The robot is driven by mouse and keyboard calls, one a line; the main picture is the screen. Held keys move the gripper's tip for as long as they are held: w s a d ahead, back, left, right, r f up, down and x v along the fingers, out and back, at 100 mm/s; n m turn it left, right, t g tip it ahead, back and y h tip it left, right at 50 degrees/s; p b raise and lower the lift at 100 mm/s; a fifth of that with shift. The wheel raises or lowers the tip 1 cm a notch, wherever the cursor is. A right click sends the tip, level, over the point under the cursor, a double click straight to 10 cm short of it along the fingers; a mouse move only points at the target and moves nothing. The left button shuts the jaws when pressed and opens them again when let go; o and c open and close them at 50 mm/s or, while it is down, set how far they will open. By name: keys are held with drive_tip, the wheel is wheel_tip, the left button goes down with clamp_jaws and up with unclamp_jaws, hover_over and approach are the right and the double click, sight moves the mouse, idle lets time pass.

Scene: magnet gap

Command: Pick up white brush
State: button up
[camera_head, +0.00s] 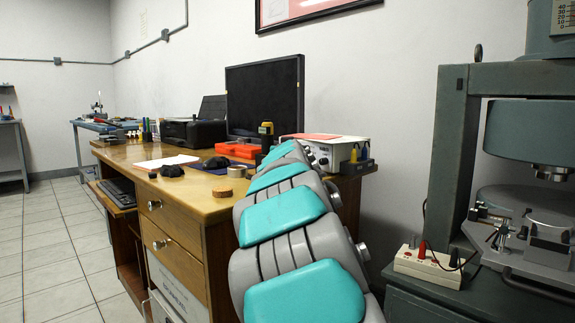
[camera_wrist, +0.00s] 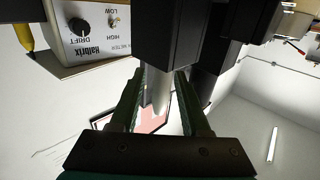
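I cannot make out a white brush for certain in either view. My gripper (camera_wrist: 161,78) shows in the wrist view as two dark green fingers rising from a black bar. The fingers are apart, with a visible gap between them. A pale grey rod (camera_wrist: 160,97) below a black block (camera_wrist: 166,30) appears in line with this gap. I cannot tell its distance or whether it touches a finger. In the head view my teal and grey arm reaches over the desk (camera_head: 209,203) and hides my gripper.
The desk holds a monitor (camera_head: 264,97), a printer (camera_head: 194,132), an orange tray (camera_head: 237,150), a tape roll (camera_head: 236,171) and a white meter box (camera_head: 339,148), also in the wrist view (camera_wrist: 88,28). A green-grey machine (camera_head: 455,150) and a socket strip (camera_head: 433,267) stand right.

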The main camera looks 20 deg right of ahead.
clamp_jaws()
idle(0.6)
wheel_tip(320, 180, up, 18)
drive_tip(key=p, duration=0.4)
